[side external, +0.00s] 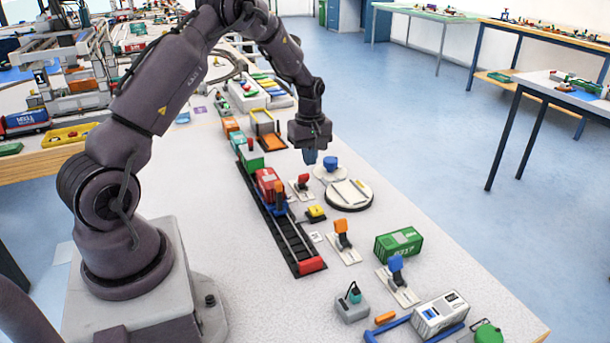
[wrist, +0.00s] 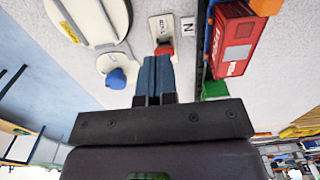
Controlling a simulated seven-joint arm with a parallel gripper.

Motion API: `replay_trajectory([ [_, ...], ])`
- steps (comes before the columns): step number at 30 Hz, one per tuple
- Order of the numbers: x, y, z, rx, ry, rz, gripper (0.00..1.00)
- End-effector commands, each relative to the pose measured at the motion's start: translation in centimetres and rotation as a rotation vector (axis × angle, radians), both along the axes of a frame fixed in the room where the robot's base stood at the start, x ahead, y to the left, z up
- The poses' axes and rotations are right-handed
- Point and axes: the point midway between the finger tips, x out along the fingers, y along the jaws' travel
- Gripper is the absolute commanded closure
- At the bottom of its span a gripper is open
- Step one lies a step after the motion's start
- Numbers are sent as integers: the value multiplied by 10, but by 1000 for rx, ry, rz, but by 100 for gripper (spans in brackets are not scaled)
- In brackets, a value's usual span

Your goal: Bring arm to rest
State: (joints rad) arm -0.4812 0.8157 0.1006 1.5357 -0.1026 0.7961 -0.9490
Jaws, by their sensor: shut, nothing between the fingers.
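My gripper (side external: 310,157) hangs from the arm above the middle of the white table (side external: 190,213), pointing down. In the wrist view its blue-grey fingers (wrist: 157,78) are together, with nothing between them. Below and beside it in the side view are a round turntable (side external: 349,195) and a blue knob on a white disc (side external: 330,163). The blue knob also shows in the wrist view (wrist: 117,78), left of the fingers. A red-topped lever on a white plate (side external: 301,184) stands near the gripper; its red part shows just past the fingertips in the wrist view (wrist: 164,50).
A black track (side external: 291,238) carries a red wagon (side external: 268,184) and a green wagon (side external: 251,158), left of my gripper. Levers, a green container (side external: 398,244) and a white container (side external: 440,314) stand toward the near right. Bare table lies between the track and my base.

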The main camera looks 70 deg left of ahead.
Motion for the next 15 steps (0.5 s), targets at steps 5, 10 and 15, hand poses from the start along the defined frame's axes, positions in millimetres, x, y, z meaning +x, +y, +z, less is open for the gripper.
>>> replay_trajectory([
  [5, 0, 0, 0, 0, 0, 0, 100],
  [10, 0, 0, 0, 0, 0, -2, 100],
  [15, -3, -1, -1, -5, 10, -95, 100],
])
